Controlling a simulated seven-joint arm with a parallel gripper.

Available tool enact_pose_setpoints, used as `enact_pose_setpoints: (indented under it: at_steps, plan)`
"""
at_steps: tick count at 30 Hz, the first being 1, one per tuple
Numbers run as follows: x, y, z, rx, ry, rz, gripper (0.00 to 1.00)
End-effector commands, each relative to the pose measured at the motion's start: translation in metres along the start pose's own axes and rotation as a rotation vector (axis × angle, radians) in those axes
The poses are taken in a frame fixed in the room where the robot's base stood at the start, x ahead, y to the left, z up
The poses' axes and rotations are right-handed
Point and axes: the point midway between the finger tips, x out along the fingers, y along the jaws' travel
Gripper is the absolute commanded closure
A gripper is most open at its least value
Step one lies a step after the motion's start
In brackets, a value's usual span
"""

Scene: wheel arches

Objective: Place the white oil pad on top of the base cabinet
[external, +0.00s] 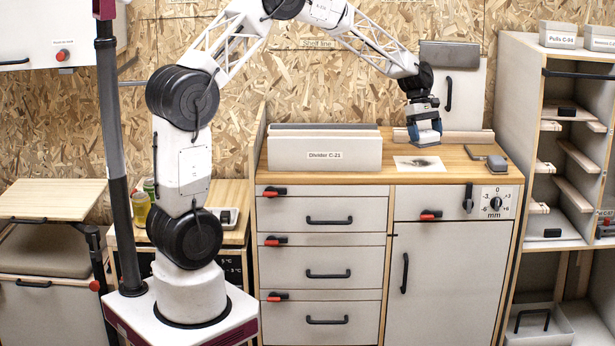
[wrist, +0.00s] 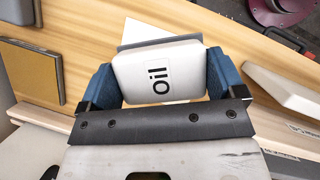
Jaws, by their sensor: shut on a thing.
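The white oil pad (wrist: 158,72), labelled "oil", sits between the two blue fingers of my gripper (wrist: 160,85) in the wrist view. My gripper is shut on its sides. In the external view my gripper (external: 424,132) points down over the back right part of the base cabinet's wooden top (external: 452,165). The fingers mostly hide the pad there, and I cannot tell whether it touches the top. A white sheet with a dark smudge (external: 419,163) lies on the top just in front of the gripper.
A white divider box (external: 324,153) stands left on the cabinet top. A grey block (external: 497,163) and a flat olive-topped piece (external: 478,151) lie to the right. A low white ledge (external: 462,136) and an upright panel (external: 455,95) are behind. A tall shelf unit (external: 528,120) stands at right.

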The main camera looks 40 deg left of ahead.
Motion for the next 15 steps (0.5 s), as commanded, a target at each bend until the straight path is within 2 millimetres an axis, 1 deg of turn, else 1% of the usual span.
enact_pose_setpoints:
  at_steps: [1,6,15]
  plan:
    - [0.004,-0.002,0.006,-0.053,0.000,0.022,0.35]
    - [0.018,-0.006,0.021,-0.250,0.000,0.104,0.35]
    - [0.038,-0.017,0.043,-0.572,0.003,0.234,0.35]
